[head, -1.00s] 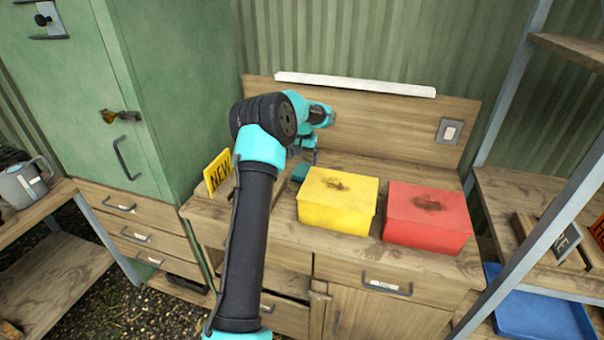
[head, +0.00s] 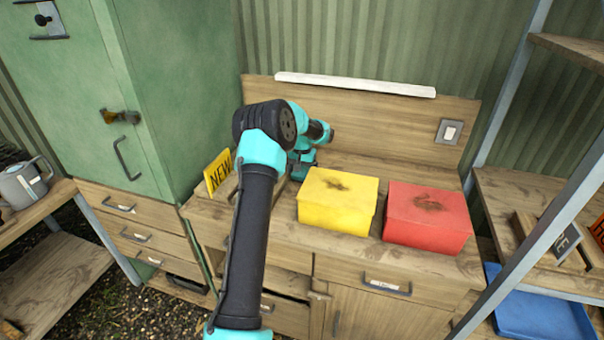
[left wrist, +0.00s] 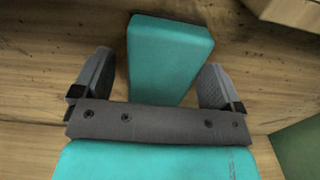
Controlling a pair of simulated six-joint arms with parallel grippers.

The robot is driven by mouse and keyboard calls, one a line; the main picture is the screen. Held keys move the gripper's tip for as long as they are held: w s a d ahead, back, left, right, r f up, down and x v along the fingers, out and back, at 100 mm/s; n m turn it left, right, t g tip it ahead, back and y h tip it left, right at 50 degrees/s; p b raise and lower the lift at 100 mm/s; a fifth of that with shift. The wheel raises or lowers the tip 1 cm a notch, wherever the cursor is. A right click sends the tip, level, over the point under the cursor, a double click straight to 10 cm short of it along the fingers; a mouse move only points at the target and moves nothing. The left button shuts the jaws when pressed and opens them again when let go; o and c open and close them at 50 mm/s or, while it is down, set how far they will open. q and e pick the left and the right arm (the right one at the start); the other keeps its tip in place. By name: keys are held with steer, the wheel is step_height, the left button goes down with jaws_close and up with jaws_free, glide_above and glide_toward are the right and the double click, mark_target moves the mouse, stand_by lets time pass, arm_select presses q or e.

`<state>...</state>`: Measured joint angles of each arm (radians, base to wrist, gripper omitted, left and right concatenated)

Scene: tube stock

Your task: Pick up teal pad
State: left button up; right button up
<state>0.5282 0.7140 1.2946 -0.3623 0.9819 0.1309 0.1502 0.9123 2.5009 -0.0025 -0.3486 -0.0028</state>
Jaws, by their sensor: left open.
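The teal pad (left wrist: 168,58) is a flat teal block lying on the wooden bench, seen in the left wrist view. My left gripper (left wrist: 156,80) is open, with one finger on each side of the pad's near part and visible gaps beside it. In the head view my left gripper (head: 300,170) is low over the bench, just left of the yellow box, and it hides the pad there. I cannot tell how high the fingers are above the bench. My right gripper is not in view.
A yellow box (head: 338,202) stands close to the right of my left gripper, with a red box (head: 427,217) beyond it. A yellow NEW sign (head: 219,172) stands to the left. The wooden backboard (head: 380,125) rises behind the bench.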

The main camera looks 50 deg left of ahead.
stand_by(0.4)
arm_select(q)
steer(key=c, duration=1)
steer(key=shift+r, duration=0.1)
step_height(320, 180, up, 10)
steer(key=shift+f, duration=0.1)
stand_by(0.4)
